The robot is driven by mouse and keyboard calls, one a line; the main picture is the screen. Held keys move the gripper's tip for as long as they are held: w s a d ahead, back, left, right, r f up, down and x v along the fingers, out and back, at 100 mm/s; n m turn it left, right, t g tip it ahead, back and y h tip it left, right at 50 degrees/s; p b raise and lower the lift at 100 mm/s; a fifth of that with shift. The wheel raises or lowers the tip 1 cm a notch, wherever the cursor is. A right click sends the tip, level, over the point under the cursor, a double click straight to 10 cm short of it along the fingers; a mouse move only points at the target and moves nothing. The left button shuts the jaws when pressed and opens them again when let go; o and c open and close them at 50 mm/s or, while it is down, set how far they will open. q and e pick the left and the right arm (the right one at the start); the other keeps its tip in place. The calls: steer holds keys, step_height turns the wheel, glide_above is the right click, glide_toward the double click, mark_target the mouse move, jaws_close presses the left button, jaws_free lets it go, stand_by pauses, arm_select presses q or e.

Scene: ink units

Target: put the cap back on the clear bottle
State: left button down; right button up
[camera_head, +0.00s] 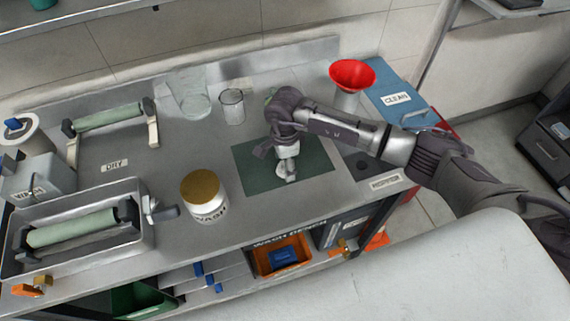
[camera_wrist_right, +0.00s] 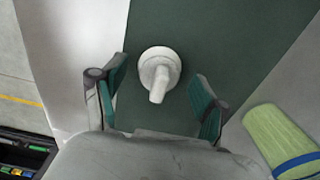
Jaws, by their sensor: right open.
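A white cap-like piece with a narrow spout (camera_wrist_right: 158,72) stands on the dark green mat (camera_head: 318,152). In the right wrist view it lies between the two teal-padded fingers of my right gripper (camera_head: 286,172), with a gap on each side. My right gripper is open, pointing down low over the mat. In the head view it largely hides the piece. A pale bottle-like vessel (camera_head: 347,101) stands under a red funnel (camera_head: 352,73) behind my arm; I cannot tell if it is the clear bottle. My left gripper is not in view.
A gold-lidded jar (camera_head: 205,195) stands left of the mat. A clear beaker (camera_head: 232,107) and a larger clear vessel (camera_head: 188,93) stand behind.

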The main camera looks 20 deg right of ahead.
steer(key=shift+c, duration=0.4)
steer(key=c, duration=0.7)
steer(key=shift+c, duration=0.2)
steer(key=shift+r, duration=0.15)
steer(key=shift+r+b, duration=0.45)
steer(key=shift+r, duration=0.15)
steer(key=r, duration=0.1)
steer(key=r+b, duration=0.1)
steer(key=shift+s+d+r, duration=0.1)
steer(key=shift+d+r, duration=0.25)
steer(key=s+d+r+b, duration=0.3)
steer(key=s+d+r, duration=0.4)
steer(key=d, duration=0.1)
steer(key=shift+s, duration=0.4)
steer(key=shift+a, duration=0.1)
